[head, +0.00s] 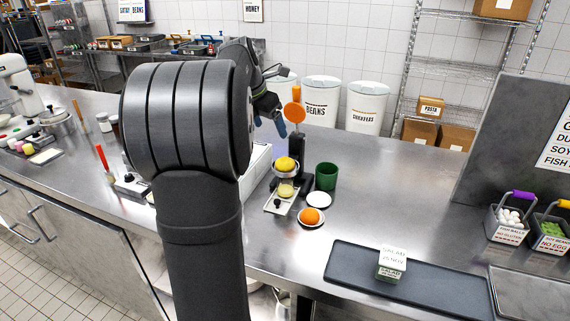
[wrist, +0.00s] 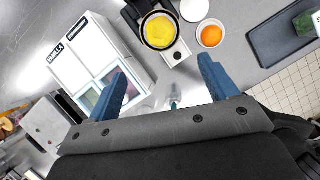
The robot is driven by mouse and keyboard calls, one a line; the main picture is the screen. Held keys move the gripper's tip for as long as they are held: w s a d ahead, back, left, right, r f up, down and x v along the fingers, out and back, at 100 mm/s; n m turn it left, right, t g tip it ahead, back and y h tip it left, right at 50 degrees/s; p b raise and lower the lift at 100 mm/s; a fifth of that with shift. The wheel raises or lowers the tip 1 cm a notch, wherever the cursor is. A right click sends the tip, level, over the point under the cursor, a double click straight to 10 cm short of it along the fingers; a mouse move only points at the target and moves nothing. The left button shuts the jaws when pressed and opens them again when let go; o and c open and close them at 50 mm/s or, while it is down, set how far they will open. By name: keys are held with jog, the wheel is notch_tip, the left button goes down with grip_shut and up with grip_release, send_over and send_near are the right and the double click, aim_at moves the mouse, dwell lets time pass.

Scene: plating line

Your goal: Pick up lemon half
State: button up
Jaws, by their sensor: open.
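A yellow, lemon-like piece (head: 286,164) sits in a round dark-and-white holder above a small white-topped base (head: 279,204). In the wrist view, the yellow piece (wrist: 158,31) fills a dark ring; I cannot tell whether it is a half. A second pale yellow patch (head: 286,188) shows lower in the same device. My gripper (head: 270,123) is up in the air behind and left of the device in the head view, partly hidden by my arm. In the wrist view, my gripper (wrist: 160,82) has its blue fingers wide apart with nothing between them.
An orange fruit (head: 311,216) lies on a small white plate, near a white disc (head: 319,199) and a green cup (head: 326,176). An orange disc (head: 295,113) stands up behind. A white box (wrist: 103,58) is left of the holder. A dark tray (head: 350,268) carries a labelled box.

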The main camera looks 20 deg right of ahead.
send_over(285, 158)
jog(key=s+a, duration=0.1)
jog(key=a, duration=0.2)
jog(key=f, duration=0.8)
jog(key=shift+d+f, duration=0.2)
jog(key=shift+f, duration=0.2)
jog(key=x, duration=0.5)
jog(key=shift+d, duration=0.2)
jog(key=shift+w, duration=0.1)
jog(key=c, duration=1.2)
jog(key=shift+o, duration=0.2)
jog(key=shift+r, duration=0.15)
jog(key=shift+r, duration=0.3)
notch_tip(285, 158, up, 4)
jog(key=shift+f, duration=0.15)
jog(key=s+d+r, duration=0.5)
jog(key=s+r, duration=0.1)
jog(key=s, duration=0.4)
jog(key=shift+d+r, duration=0.25)
jog(key=shift+d, duration=0.15)
